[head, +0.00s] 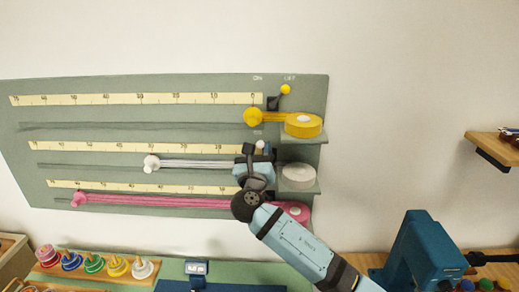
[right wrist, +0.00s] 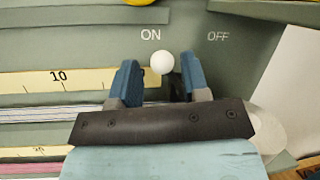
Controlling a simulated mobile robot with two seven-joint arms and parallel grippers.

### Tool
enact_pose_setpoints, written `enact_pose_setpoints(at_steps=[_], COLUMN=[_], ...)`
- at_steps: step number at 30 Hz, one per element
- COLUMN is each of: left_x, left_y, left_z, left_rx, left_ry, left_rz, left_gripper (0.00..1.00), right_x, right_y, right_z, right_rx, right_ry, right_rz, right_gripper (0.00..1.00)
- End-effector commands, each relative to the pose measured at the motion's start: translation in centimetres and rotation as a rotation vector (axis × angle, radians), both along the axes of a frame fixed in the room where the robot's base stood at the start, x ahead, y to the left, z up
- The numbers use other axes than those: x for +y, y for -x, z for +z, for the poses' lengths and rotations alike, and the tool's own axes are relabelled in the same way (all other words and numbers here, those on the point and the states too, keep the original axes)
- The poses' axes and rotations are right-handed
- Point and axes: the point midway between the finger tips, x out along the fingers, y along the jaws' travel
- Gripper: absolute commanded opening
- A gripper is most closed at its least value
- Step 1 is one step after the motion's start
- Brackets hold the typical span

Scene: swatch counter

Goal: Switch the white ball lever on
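The white ball lever (head: 260,145) is on the grey-green wall board, beside the middle scale. In the right wrist view its white ball (right wrist: 162,62) sits below the ON label (right wrist: 151,34), left of the OFF label (right wrist: 218,36). My right gripper (right wrist: 158,75) is open, one blue finger on each side of the ball. The right finger is very close to the ball; I cannot tell whether it touches. In the head view my right gripper (head: 257,153) is in front of the board at the lever. My left gripper is not in view.
A yellow ball lever (head: 286,89) stands above, leaning toward OFF. A yellow roll (head: 303,125), a white roll (head: 298,174) and a pink roll (head: 297,210) are at the board's right edge. Coloured ring stacks (head: 94,264) and a blue machine (head: 425,255) stand below.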

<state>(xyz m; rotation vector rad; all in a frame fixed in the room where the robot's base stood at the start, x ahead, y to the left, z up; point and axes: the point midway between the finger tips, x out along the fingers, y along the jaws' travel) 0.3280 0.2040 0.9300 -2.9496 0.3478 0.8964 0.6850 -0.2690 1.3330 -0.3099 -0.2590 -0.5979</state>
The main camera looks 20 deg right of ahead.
Motion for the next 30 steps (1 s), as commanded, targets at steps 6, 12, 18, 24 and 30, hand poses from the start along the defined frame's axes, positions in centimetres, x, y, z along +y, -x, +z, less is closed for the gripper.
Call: enact_pose_setpoints(at_steps=[6, 12, 18, 24, 30], left_x=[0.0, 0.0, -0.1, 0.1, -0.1], left_y=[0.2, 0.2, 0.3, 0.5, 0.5], left_z=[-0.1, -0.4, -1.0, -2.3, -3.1], left_rx=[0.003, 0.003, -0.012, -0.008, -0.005], left_ry=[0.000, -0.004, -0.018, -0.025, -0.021], left_rz=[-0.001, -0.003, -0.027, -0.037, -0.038], left_gripper=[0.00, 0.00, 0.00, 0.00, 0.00], right_x=[-0.1, 0.3, 2.2, 4.6, 6.3], right_y=[0.0, 0.6, 3.4, 7.1, 9.8], right_z=[0.3, -0.1, -1.5, -3.1, -4.0], right_rx=[-0.005, -0.006, -0.006, -0.005, -0.003], right_ry=[0.001, 0.000, -0.002, -0.002, -0.001], right_rz=[-0.003, -0.001, 0.002, 0.001, 0.000], right_gripper=[0.49, 0.49, 0.49, 0.49, 0.49])
